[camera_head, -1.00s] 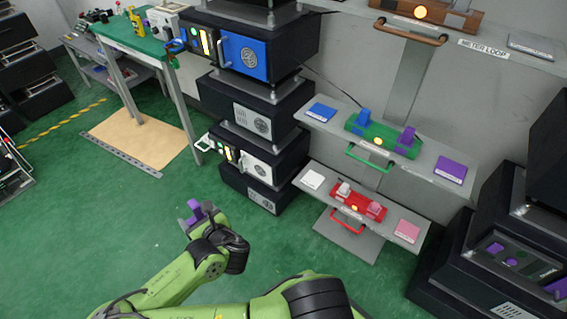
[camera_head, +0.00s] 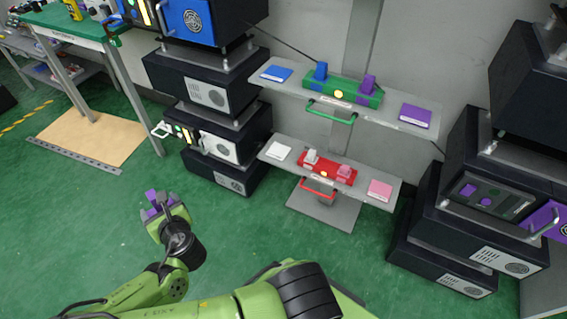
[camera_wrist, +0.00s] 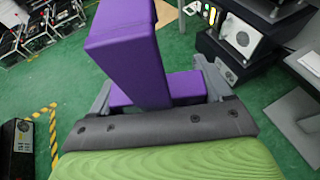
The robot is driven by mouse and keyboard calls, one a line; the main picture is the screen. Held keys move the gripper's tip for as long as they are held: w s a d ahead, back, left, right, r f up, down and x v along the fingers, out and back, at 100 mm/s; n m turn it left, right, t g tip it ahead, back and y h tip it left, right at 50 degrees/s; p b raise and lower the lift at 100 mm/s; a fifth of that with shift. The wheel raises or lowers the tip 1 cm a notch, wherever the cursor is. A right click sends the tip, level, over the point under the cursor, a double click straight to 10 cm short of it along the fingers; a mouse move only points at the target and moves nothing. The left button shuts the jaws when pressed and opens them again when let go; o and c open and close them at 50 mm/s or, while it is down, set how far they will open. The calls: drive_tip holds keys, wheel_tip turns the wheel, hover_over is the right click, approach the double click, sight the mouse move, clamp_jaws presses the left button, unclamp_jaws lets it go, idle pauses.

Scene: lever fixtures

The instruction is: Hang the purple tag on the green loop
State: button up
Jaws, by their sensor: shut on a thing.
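The purple tag (camera_head: 152,197) is in my gripper (camera_head: 158,207), above the green floor at the lower left. In the wrist view the purple tag (camera_wrist: 126,50) is a thick block with a crosspiece between the fingers, and my gripper (camera_wrist: 158,95) is shut on it. The green loop (camera_head: 331,113) is a green handle-like bar on the front of the upper shelf, under the green lever fixture (camera_head: 343,91). My gripper is well to the left of the loop and apart from it. Any hole in the tag cannot be made out.
The upper shelf (camera_head: 285,88) also holds blue and purple plates. The lower shelf (camera_head: 330,183) has a red fixture with a red loop (camera_head: 318,191). Dark stacked cabinets (camera_head: 210,90) stand to the left and more (camera_head: 450,210) to the right. The floor before the shelves is clear.

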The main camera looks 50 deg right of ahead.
drive_tip(key=shift+w+f+m+h+b, duration=0.2)
drive_tip(key=shift+w+m+h+b, duration=0.15)
drive_tip(key=shift+b, duration=0.7)
drive_tip(key=shift+w, duration=0.1)
drive_tip(key=s+d+r+m+g+h, duration=0.1)
drive_tip(key=s+d+m+g+h, duration=0.2)
drive_tip(key=d, duration=0.8)
drive_tip(key=s+d+m+g+h, duration=0.1)
drive_tip(key=s+d+m+h, duration=0.35)
drive_tip(key=d, duration=0.75)
drive_tip(key=s+d+r+m+g+h, duration=0.15)
drive_tip(key=s+d+m+g, duration=0.45)
drive_tip(key=s+d, duration=0.85)
drive_tip(key=w+d+f+p, duration=0.1)
drive_tip(key=d+p, duration=0.2)
drive_tip(key=d, duration=0.9)
drive_tip(key=shift+d+f+n+g+h+p, duration=0.2)
drive_tip(key=shift+n+g+h+p, duration=0.1)
drive_tip(key=shift+g+h+p, duration=0.1)
